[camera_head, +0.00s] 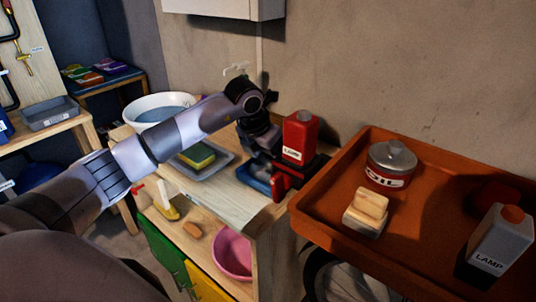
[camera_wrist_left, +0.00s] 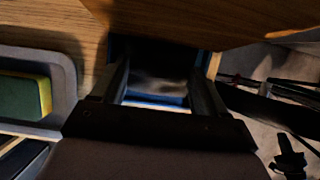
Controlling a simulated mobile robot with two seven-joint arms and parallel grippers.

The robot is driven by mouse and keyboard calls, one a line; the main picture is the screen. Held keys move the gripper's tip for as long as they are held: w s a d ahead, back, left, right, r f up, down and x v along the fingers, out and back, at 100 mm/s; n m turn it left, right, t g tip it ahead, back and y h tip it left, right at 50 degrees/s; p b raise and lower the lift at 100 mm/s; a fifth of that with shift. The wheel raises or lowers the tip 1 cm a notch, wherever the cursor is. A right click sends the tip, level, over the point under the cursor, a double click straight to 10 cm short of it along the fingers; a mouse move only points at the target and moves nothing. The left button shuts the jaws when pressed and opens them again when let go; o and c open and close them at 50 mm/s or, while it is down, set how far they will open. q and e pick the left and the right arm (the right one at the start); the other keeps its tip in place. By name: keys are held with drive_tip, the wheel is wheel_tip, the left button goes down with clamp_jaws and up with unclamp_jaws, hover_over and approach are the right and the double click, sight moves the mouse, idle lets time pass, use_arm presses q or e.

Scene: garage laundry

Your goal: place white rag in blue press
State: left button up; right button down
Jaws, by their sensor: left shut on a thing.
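My left gripper (camera_head: 264,168) reaches over the right end of the wooden worktop, beside a blue piece (camera_head: 254,180) that I take for the blue press, mostly hidden by the gripper. In the left wrist view my left gripper's fingers (camera_wrist_left: 162,88) stand apart, with a dim greyish-white soft thing (camera_wrist_left: 160,84) between them, likely the white rag. Blue surfaces show around and below it, so I cannot tell whether it lies inside the press or just above it. My right gripper is not in view.
A red lamp bottle (camera_head: 300,136) stands close right of the gripper. A grey tray with a green-yellow sponge (camera_head: 197,155) and a white basin (camera_head: 160,108) are to the left. An orange tray (camera_head: 345,238) holds a tin (camera_head: 391,163), pale blocks (camera_head: 367,208) and a grey bottle (camera_head: 500,240).

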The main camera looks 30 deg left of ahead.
use_arm(q)
drive_tip(key=shift+f, duration=0.2)
drive_tip(key=o, duration=1.1)
drive_tip(key=shift+c, duration=0.2)
drive_tip(key=shift+r, duration=0.1)
drive_tip(key=shift+r, duration=0.25)
drive_tip(key=v, duration=1.1)
drive_tip(key=shift+s+r, duration=0.2)
drive_tip(key=shift+r, duration=0.15)
